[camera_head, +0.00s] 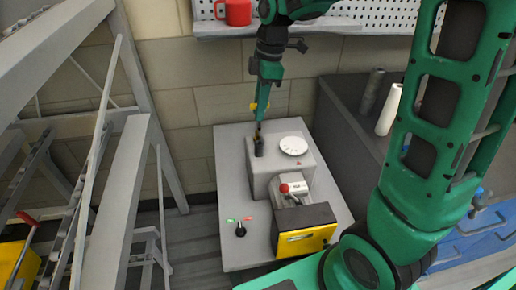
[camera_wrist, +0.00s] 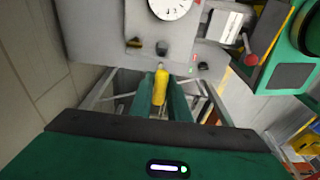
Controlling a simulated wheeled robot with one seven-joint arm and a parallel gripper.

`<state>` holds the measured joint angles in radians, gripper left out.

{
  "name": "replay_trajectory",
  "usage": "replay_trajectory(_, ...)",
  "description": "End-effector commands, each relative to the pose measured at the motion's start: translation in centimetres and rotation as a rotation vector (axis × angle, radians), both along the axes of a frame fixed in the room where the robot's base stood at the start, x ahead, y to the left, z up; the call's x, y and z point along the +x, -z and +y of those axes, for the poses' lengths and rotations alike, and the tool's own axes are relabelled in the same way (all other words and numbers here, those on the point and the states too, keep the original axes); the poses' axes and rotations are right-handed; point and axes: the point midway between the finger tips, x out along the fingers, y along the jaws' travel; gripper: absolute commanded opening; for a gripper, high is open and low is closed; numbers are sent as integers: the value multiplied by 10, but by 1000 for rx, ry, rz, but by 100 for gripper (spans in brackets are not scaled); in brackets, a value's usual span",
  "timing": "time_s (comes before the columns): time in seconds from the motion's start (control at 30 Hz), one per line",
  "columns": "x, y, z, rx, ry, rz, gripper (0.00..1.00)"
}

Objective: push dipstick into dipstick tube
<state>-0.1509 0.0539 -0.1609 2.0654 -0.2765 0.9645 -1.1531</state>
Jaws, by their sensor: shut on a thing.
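My gripper (camera_head: 261,108) points down over the grey machine box, just above a dark upright stub (camera_head: 259,147) that looks like the dipstick tube. In the wrist view my gripper (camera_wrist: 161,90) has its green fingers on either side of the dipstick's yellow handle (camera_wrist: 160,84), shut on it. The yellow handle (camera_head: 253,106) also shows in small patches in the head view. The dipstick's lower end is too small and dark to tell whether it is inside the tube. Two dark stubs show beyond the handle in the wrist view, one of them (camera_wrist: 162,47) nearly in line with it.
A white round dial (camera_head: 293,145) lies on the box top beside the stub. A red-knobbed lever (camera_head: 284,188), a yellow-fronted dark box (camera_head: 305,240) and a small black switch (camera_head: 240,230) stand on the grey table (camera_head: 235,160). A pegboard shelf with a red mug (camera_head: 237,12) is behind.

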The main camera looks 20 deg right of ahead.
Motion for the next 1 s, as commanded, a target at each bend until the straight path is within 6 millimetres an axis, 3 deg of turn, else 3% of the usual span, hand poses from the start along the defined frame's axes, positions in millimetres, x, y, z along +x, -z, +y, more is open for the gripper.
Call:
replay_trajectory(0.27, 0, 2, 0, 0, 0, 1, 0)
replay_trajectory(1.0, 0, 41, 0, 0, 1, 1, 0)
